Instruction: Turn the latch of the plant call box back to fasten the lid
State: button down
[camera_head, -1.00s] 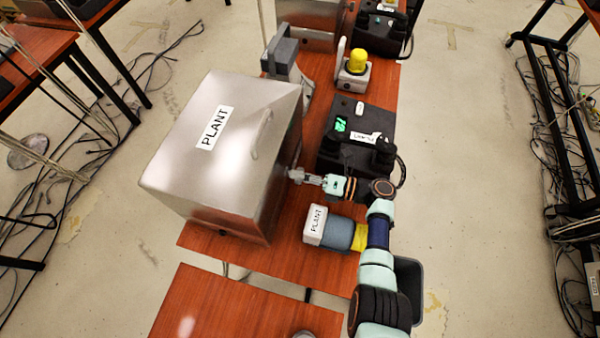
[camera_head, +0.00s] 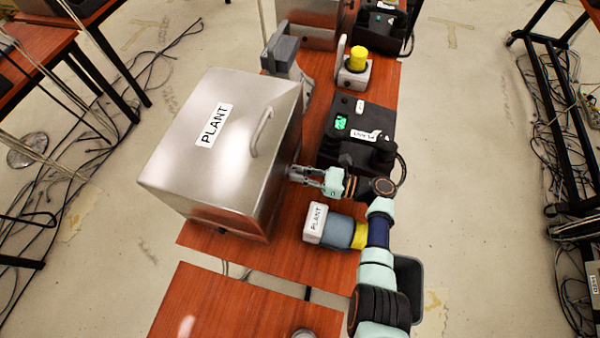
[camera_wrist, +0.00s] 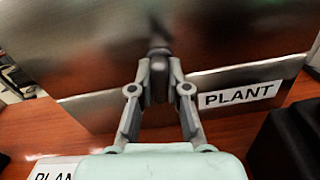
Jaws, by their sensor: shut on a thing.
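The plant call box (camera_head: 185,160) is a large steel box with a PLANT label on its closed lid and a handle on top. It stands on the wooden table. My gripper (camera_head: 294,172) is at the box's right side face. In the wrist view my gripper (camera_wrist: 160,75) is shut on the latch (camera_wrist: 158,48), a small dark piece at the box's front face. The fingers hide most of the latch, so its exact turn is hard to tell. A second PLANT label (camera_wrist: 240,95) shows on the box's lower face.
A black phone unit (camera_head: 360,135) with a green display stands right of the box, close behind my arm. A grey and yellow beacon labelled PLANT (camera_head: 315,222) lies in front of my gripper. Another yellow-topped beacon (camera_head: 357,62) stands farther back.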

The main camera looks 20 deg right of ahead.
jog(key=shift+n, duration=1.1)
jog(key=c, duration=1.1)
grip_release()
jog(key=v, duration=1.2)
jog(key=shift+r, duration=0.1)
